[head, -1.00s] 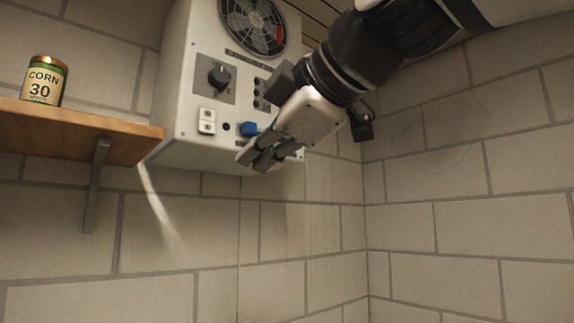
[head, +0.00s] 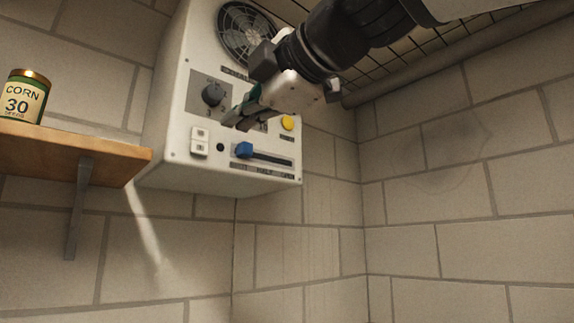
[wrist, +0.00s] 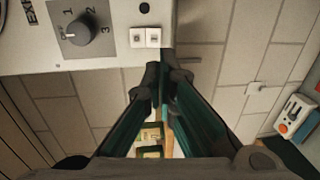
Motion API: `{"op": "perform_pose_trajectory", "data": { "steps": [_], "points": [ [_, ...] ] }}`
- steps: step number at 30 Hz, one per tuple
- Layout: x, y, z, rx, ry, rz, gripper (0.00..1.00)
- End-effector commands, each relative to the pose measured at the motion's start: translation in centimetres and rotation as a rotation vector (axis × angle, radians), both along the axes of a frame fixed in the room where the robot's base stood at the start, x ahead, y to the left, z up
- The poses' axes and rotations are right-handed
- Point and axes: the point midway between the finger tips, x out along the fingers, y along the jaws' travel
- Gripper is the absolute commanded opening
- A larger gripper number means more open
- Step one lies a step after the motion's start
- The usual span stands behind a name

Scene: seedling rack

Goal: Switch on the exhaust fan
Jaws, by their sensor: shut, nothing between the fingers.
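The exhaust fan unit is a pale box (head: 172,170) on the wall, with a round fan grille (head: 243,36) near its top. A dark rotary knob (head: 212,94) is on its front; in the wrist view the knob (wrist: 77,32) has a scale with 1, 2 and 3. Its pointer seems to face lower left, away from the numbers. My gripper (head: 232,121) is shut and empty, its tips in front of the panel, right of and below the knob. In the wrist view my gripper (wrist: 166,76) is beside the white double switch (wrist: 145,37). Whether it touches the panel is unclear.
The panel also has a blue slider (head: 243,150) and a yellow button (head: 288,123). A wooden shelf (head: 75,152) with a corn can (head: 24,97) stands to the left. A white box with an orange button (wrist: 297,115) shows at right in the wrist view.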

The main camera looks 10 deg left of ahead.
Motion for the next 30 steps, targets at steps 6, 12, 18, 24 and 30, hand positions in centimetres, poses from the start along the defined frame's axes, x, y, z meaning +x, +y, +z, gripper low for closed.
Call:
{"op": "perform_pose_trajectory", "data": {
  "steps": [6,12,18,24,30],
  "points": [
    [2.6,3.3,-0.3,-0.002,0.003,0.001,0.0],
    [5.1,6.2,-0.8,-0.002,0.004,0.001,0.0],
    [6.8,8.2,-1.2,0.0,0.003,0.001,0.0],
    [7.6,9.0,-1.3,0.001,-0.001,0.001,0.0],
    [7.7,9.1,-1.4,0.0,0.0,0.0,0.0]
  ]
}}
